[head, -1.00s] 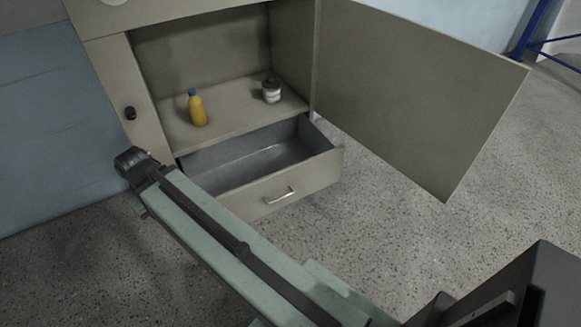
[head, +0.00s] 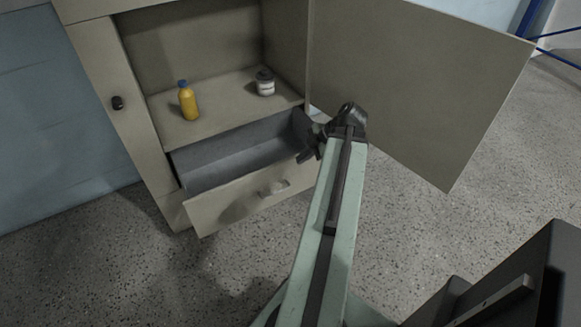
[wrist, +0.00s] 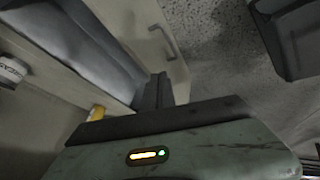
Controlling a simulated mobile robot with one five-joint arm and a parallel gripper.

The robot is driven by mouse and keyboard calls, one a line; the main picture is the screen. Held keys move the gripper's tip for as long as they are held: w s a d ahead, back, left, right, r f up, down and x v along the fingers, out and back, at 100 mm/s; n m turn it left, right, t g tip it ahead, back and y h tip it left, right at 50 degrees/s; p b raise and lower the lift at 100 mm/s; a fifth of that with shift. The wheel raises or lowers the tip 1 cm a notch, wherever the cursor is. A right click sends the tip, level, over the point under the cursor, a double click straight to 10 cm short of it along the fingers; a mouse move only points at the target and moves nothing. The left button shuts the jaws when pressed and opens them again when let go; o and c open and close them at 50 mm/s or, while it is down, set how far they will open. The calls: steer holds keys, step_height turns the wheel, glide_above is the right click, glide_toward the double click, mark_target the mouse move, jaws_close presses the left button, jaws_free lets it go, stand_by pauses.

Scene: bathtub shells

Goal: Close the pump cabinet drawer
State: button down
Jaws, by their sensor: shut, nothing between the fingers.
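The pump cabinet drawer (head: 225,208) is pulled open at the bottom of the beige cabinet. Its grey inside looks empty. In the wrist view my gripper's dark fingers (wrist: 158,92) lie close to the drawer front. I cannot tell whether they touch it.
The cabinet door (head: 425,85) stands wide open at the right, behind my gripper. A yellow bottle (head: 188,103) with a blue cap and a white jar (head: 265,85) with a dark lid stand on the shelf above the drawer.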

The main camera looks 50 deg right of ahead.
steer(key=s+d+n, duration=0.1)
steer(key=s+d, duration=0.1)
steer(key=s, duration=0.1)
steer(key=b, duration=0.8)
glide_toward(284, 166)
steer(key=f, duration=0.1)
steer(key=w+a+f, duration=0.1)
steer(key=f, duration=0.2)
steer(key=shift+w+a+f, duration=0.15)
steer(key=shift+w+a, duration=0.05)
steer(key=shift+a, duration=0.2)
steer(key=shift+w+d, duration=0.2)
steer(key=shift+w, duration=0.4)
